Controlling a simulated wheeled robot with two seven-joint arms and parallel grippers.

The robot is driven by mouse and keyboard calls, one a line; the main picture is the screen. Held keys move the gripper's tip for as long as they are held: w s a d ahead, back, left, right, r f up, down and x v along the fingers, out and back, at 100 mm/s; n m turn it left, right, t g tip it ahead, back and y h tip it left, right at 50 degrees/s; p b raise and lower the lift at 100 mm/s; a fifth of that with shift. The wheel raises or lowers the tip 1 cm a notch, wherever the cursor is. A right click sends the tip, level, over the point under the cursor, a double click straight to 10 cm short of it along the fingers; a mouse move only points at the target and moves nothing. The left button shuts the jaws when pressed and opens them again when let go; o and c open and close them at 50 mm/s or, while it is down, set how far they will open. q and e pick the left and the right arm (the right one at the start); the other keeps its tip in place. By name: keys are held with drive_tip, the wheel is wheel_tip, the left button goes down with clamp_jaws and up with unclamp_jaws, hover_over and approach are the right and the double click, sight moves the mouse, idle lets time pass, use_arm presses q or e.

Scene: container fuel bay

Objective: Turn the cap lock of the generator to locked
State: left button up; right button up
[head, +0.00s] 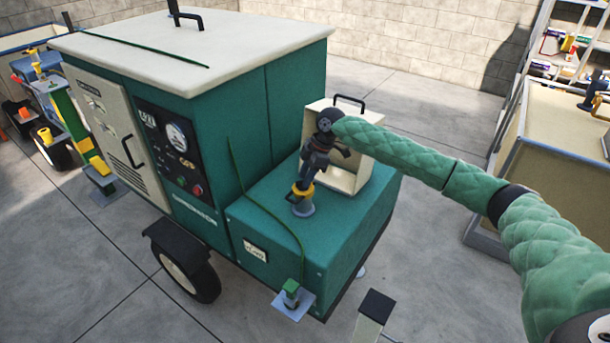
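The green generator (215,130) with a pale lid stands on a wheeled base in the middle of the head view. A yellow cap (296,194) sits on a short grey filler neck (303,208) on its low green housing. My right gripper (303,184) points down onto the cap from above, with its fingertips at the cap. The dark fingers overlap the cap, so I cannot tell if they grip it or only touch it. The cap's lock marking is too small to read. My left gripper is out of view.
An open cream box (343,178) with a dark handle stands on the housing just behind my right gripper. A control panel (180,150) is on the generator's front. Shelves (570,50) and a beige bin (560,130) stand at the right. The concrete floor in front is mostly clear.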

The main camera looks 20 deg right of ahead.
drive_tip(key=shift+s+a+f, duration=0.1)
drive_tip(key=shift+s+f, duration=0.05)
drive_tip(key=shift+w+a+f, duration=0.1)
drive_tip(key=shift+w+f, duration=0.15)
drive_tip(key=shift+f, duration=0.15)
drive_tip(key=shift+s+r, duration=0.1)
drive_tip(key=shift+c, duration=0.8)
clamp_jaws()
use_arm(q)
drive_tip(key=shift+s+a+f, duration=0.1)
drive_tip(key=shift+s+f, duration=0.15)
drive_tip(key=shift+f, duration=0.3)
